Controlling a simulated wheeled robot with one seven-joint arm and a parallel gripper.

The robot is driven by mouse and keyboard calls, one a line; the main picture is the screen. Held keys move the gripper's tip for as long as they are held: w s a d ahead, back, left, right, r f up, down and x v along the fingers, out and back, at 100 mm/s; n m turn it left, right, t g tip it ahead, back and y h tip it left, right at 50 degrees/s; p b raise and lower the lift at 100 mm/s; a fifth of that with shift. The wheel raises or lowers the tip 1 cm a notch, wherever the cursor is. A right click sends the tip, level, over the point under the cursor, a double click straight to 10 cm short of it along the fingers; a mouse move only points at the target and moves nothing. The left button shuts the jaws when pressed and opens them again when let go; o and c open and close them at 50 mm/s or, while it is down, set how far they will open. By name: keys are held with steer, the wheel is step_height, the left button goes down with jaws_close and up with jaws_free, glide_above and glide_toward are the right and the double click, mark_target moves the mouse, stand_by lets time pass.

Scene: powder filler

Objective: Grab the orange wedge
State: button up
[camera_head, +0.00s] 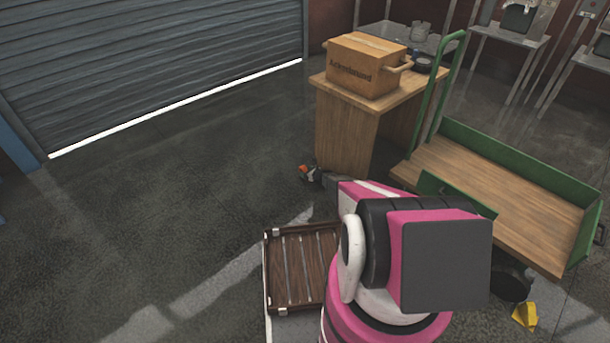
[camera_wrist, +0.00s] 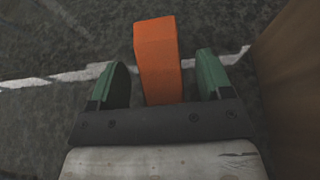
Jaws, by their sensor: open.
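The orange wedge (camera_wrist: 158,55) lies on the dark floor in the wrist view, reaching in between the two green fingers. My gripper (camera_wrist: 162,75) is open, with one finger on each side of the wedge and a visible gap on both sides. The near end of the wedge is hidden by the gripper's dark base. In the head view a small orange patch of the wedge (camera_head: 304,167) shows beside my gripper (camera_head: 310,172), near the foot of the wooden table. My arm hides much of that area.
The wooden table (camera_head: 342,126) bears a cardboard box (camera_head: 362,77); its side rises close on the right in the wrist view (camera_wrist: 290,75). A green-framed cart (camera_head: 510,195) stands to the right. A yellow wedge (camera_head: 525,316) lies at lower right. Floor to the left is clear.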

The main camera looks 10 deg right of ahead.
steer(key=shift+x, duration=0.95)
steer(key=c, duration=1.1)
steer(key=shift+r, duration=0.1)
steer(key=shift+r, duration=0.1)
